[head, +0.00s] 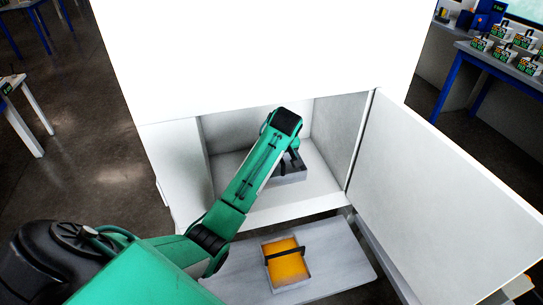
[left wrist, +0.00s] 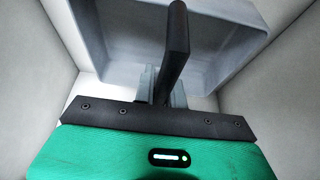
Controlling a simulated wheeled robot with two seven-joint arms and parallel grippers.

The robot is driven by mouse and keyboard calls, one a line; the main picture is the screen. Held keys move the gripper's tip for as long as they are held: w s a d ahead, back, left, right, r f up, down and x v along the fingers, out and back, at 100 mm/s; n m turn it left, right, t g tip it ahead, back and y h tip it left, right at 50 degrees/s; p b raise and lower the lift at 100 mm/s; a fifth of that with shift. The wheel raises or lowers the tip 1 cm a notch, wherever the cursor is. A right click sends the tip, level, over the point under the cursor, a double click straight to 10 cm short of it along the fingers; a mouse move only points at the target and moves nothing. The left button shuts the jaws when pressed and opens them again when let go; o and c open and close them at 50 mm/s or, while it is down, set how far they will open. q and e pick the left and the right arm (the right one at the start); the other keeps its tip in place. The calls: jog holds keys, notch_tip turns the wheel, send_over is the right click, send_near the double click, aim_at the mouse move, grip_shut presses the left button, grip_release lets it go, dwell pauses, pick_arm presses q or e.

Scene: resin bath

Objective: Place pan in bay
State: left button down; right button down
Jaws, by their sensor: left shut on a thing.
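A grey pan (head: 290,178) with a black bar handle is inside the open white bay (head: 322,188) of the cabinet, mostly hidden behind my left arm in the head view. In the left wrist view the pan (left wrist: 112,42) looks empty, and its handle (left wrist: 177,45) runs across it. My left gripper (head: 292,161) is inside the bay, shut on the pan's handle; its fingers also show in the left wrist view (left wrist: 161,86). I cannot tell whether the pan touches the bay floor. My right gripper is not in view.
A second pan with orange contents (head: 287,270) and a black handle sits on a grey shelf (head: 338,250) below the bay opening. The cabinet door (head: 440,185) stands open to the right. The bay's side walls are close around my left arm. Tables stand farther off on both sides.

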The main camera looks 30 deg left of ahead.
pick_arm(q)
jog(key=w+a, duration=0.2)
jog(key=w+a+p, duration=0.1)
jog(key=a, duration=0.1)
jog(key=shift+w+a+r, duration=0.2)
jog(key=shift+w+a, duration=0.1)
jog(key=shift+w, duration=0.1)
notch_tip(320, 180, down, 3)
jog(key=shift+r+p, duration=0.15)
jog(key=shift+p, duration=0.3)
notch_tip(320, 180, down, 4)
jog(key=shift+s+d+r+p, duration=0.1)
jog(key=shift+p, duration=0.6)
jog(key=shift+f, duration=0.45)
jog(key=shift+f, duration=0.15)
jog(key=c, duration=1.5)
grip_release()
jog(key=shift+o, duration=0.2)
